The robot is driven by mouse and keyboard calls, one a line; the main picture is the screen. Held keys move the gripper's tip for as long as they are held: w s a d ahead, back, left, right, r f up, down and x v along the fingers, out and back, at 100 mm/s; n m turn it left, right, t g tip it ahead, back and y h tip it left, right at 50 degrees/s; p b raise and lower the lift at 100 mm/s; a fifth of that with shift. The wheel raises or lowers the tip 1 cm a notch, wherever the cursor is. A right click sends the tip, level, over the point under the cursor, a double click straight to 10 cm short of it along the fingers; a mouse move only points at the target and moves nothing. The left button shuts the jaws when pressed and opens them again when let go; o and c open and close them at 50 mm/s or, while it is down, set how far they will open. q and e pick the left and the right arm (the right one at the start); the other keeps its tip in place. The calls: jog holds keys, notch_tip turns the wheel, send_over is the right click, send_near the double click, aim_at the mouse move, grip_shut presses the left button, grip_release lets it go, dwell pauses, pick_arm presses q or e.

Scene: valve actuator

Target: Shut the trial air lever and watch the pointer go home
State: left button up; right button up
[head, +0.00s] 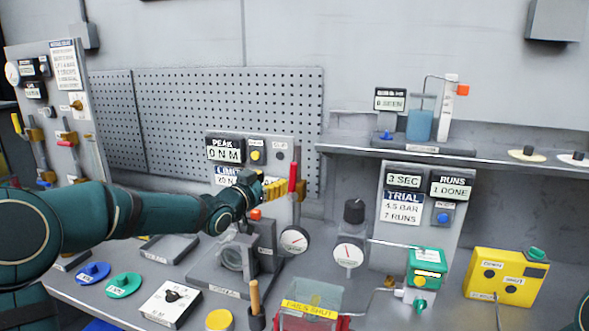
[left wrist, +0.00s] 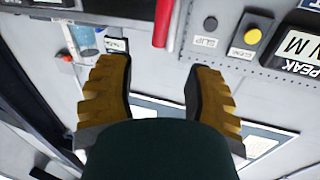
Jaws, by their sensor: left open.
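My left gripper (head: 268,189) is open in front of the peak torque panel, its yellow fingers close to an upright red handle (head: 292,178). In the left wrist view the open fingers (left wrist: 160,95) have nothing between them, and the red handle (left wrist: 165,22) lies beyond them. White dial gauges with red pointers, a left one (head: 294,240) and a right one (head: 348,254), stand below. A red lever (head: 67,143) and a yellow lever (head: 17,124) are on the left panel. I cannot tell which is the trial air lever. My right gripper is not in view.
The trial board (head: 403,208) reads 4.5 bar, 7 runs; the runs display (head: 452,186) reads 1 done. A green-topped unit (head: 426,268) and a yellow box (head: 507,277) stand right. A grey fixture (head: 237,262) and a wooden-handled tool (head: 255,297) sit below my gripper.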

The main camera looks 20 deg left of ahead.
aim_at(291, 170)
pick_arm(q)
jog(key=p+x, duration=0.1)
jog(key=x, duration=1)
jog(key=shift+f, duration=0.1)
grip_shut()
